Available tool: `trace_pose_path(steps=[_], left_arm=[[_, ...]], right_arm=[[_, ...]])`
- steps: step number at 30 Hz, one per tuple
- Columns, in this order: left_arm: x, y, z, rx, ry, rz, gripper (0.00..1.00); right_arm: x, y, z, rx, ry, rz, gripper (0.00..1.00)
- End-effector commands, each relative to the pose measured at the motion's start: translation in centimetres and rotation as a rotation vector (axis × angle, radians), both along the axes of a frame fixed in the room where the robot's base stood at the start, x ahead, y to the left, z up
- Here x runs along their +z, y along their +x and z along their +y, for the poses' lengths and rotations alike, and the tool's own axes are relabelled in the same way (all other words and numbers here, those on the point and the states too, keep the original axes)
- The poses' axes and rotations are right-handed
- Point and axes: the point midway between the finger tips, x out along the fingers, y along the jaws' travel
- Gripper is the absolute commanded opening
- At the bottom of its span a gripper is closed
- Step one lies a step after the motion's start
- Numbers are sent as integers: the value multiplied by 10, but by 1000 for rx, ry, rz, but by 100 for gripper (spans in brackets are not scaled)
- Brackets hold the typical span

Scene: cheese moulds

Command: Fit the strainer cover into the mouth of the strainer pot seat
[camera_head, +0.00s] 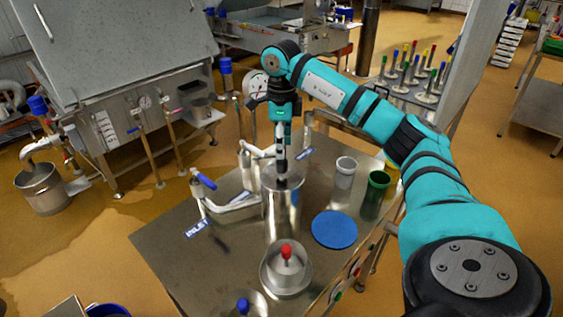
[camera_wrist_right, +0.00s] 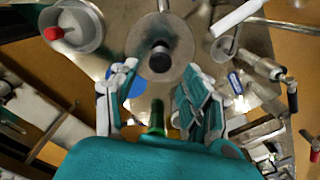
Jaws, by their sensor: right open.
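A tall steel cylinder (camera_head: 283,210), which looks like the strainer pot seat, stands on the steel table. A round grey cover with a black knob (camera_head: 281,168) is at its top; the knob also shows in the right wrist view (camera_wrist_right: 160,58), on a grey disc (camera_wrist_right: 182,42). I cannot tell whether the cover is fully down in the mouth. My right gripper (camera_head: 281,150) is above the knob, pointing down. In the wrist view its fingers (camera_wrist_right: 157,78) are apart, with the knob just beyond their tips and nothing held. My left gripper is not in view.
A red-knobbed steel lid (camera_head: 286,266) and a blue-knobbed one (camera_head: 243,305) are nearer me. A blue disc (camera_head: 334,229), a grey cup (camera_head: 344,175) and a green cup (camera_head: 375,190) stand to the right.

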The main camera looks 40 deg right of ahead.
Motion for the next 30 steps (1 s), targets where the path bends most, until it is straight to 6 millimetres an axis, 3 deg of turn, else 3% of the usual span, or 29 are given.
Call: trace_pose_path(steps=[3, 9, 30], left_arm=[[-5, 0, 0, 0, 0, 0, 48], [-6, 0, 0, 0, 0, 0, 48], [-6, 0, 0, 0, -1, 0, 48]], right_arm=[[22, 1, 0, -1, 0, -4, 48], [42, 1, 0, -1, 0, -1, 48], [45, 0, 0, -1, -1, 1, 48]])
